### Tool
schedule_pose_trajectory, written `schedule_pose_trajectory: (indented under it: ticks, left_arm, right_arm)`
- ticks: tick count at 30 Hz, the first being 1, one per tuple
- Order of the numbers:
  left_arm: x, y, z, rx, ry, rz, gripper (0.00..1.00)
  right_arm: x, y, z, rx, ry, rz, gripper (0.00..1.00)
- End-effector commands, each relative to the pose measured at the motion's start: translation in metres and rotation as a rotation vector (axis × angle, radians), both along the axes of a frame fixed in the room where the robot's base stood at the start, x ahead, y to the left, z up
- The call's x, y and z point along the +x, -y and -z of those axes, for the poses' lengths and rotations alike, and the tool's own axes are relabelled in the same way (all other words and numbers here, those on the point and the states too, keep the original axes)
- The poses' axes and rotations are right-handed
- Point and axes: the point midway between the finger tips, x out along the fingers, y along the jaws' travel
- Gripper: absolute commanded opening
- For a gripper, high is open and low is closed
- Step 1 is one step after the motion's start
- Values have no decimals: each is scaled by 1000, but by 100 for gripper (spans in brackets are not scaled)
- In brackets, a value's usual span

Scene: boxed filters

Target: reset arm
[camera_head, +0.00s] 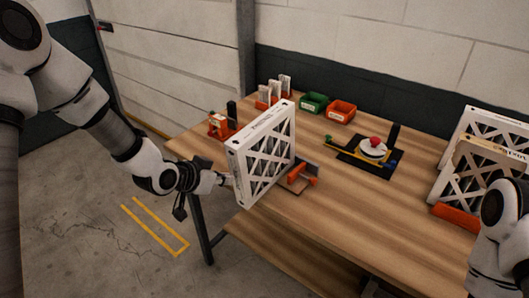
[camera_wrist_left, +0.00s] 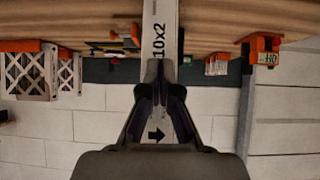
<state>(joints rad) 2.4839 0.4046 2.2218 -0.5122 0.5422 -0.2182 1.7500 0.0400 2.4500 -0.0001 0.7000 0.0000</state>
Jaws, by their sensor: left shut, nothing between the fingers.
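My left gripper (camera_head: 224,179) is shut and empty, close to the left edge of a boxed filter. Its closed fingers (camera_wrist_left: 163,66) also show in the left wrist view, in line with the filter's narrow printed edge (camera_wrist_left: 160,32); I cannot tell whether they touch it. The white-framed filter (camera_head: 263,153) with a lattice face stands upright by the table's left edge, at an orange-and-grey holder (camera_head: 299,177). My right arm shows at the lower right of the head view; its gripper is out of view.
The wooden table (camera_head: 330,215) is bare in the middle front. More filters (camera_head: 480,155) stand in an orange holder at right. A device with a red knob (camera_head: 375,142), green bin (camera_head: 313,102), orange bin (camera_head: 341,110) and small boxes (camera_head: 275,91) stand toward the back.

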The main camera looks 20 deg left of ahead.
Motion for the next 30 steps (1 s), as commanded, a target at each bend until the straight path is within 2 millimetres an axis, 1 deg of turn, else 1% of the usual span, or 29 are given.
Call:
schedule_pose_trajectory:
  ticks: [3, 5, 7, 8, 10, 11, 12, 14, 15, 17, 18, 19, 21, 23, 24, 27, 30]
  left_arm:
    - [0, 0, 1, 0, -1, 0, 0]
    - [-2, 0, 6, 0, -11, 0, 0]
    - [-8, 1, 24, 6, -46, 4, 0]
    - [-12, 3, 37, 12, -73, 10, 0]
    - [-32, 10, 78, 34, -159, 33, 0]
    - [-44, 13, 99, 45, -208, 45, 0]
    - [-65, 19, 129, 58, -281, 54, 0]
    - [-102, 26, 171, 74, -396, 57, 0]
    - [-128, 30, 196, 84, -475, 48, 0]
    - [-172, 34, 229, 98, -593, 23, 0]
    - [-202, 36, 248, 107, -668, -2, 0]
    - [-224, 37, 259, 116, -723, -26, 0]
    - [-270, 36, 278, 139, -829, -94, 0]
    - [-300, 33, 285, 160, -895, -169, 0]
    - [-311, 28, 283, 172, -915, -244, 0]
    - [-309, 17, 279, 160, -899, -387, 0]
    - [-307, 17, 279, 151, -895, -399, 0]
  right_arm:
    - [0, 0, 0, 0, 0, 0, 52]
    - [0, 0, 0, 0, 0, 0, 52]
    - [0, 0, 1, 0, 0, 0, 52]
    - [0, 0, 1, 0, 0, 0, 52]
    - [0, 0, 2, 0, 0, 0, 52]
    - [0, 0, 3, 0, 0, 0, 52]
    - [0, 0, 3, 0, 0, 0, 52]
    - [0, 0, 4, 0, 0, 0, 52]
    - [0, 0, 5, 0, 0, 0, 52]
    - [0, 0, 6, 0, 0, 0, 52]
    - [0, 0, 6, 0, 0, 0, 52]
    - [0, 0, 6, 0, 0, 0, 52]
    - [0, 0, 7, 0, 0, 0, 52]
    - [0, 0, 7, 0, 0, 0, 52]
    - [0, 0, 7, 0, 0, 0, 52]
    - [0, 0, 7, 0, 0, 0, 52]
    - [0, 0, 7, 0, 0, 0, 52]
